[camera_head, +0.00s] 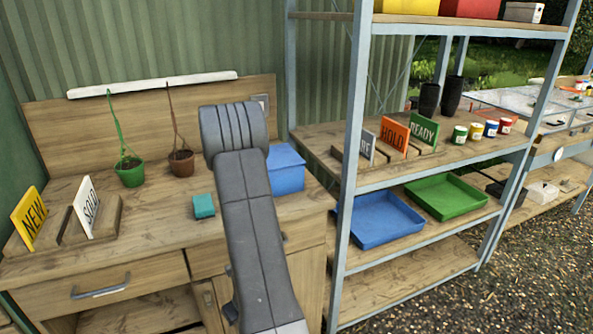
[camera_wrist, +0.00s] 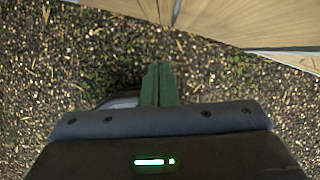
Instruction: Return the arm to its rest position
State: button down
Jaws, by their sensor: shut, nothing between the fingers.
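My arm rises in the head view, its grey links standing in front of the wooden workbench (camera_head: 150,230). My gripper is hidden behind the arm in the head view. In the wrist view my gripper (camera_wrist: 159,70) shows as two green fingers pressed together with nothing between them. It points down over gravel ground (camera_wrist: 60,60), apart from the pale wooden surface (camera_wrist: 270,20) at the top right.
The bench holds a green pot (camera_head: 130,174), a brown pot (camera_head: 181,163), a teal block (camera_head: 204,206), a blue box (camera_head: 286,170) and sign cards. A metal shelf (camera_head: 350,150) stands close right of my arm, with blue (camera_head: 385,237) and green (camera_head: 445,212) trays. Gravel (camera_head: 540,260) lies open at right.

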jog(key=s+d+n+g+b, duration=0.1)
jog(key=s+d+n, duration=0.4)
jog(key=d, duration=1)
jog(key=s+d+n+g+y+b, duration=0.1)
jog(key=s+d+n+b, duration=0.3)
jog(key=d, duration=1)
jog(key=shift+s+d+n+g, duration=0.4)
jog(key=shift+s+g, duration=0.2)
jog(key=shift+s, duration=0.15)
jog(key=shift+s+a, duration=0.1)
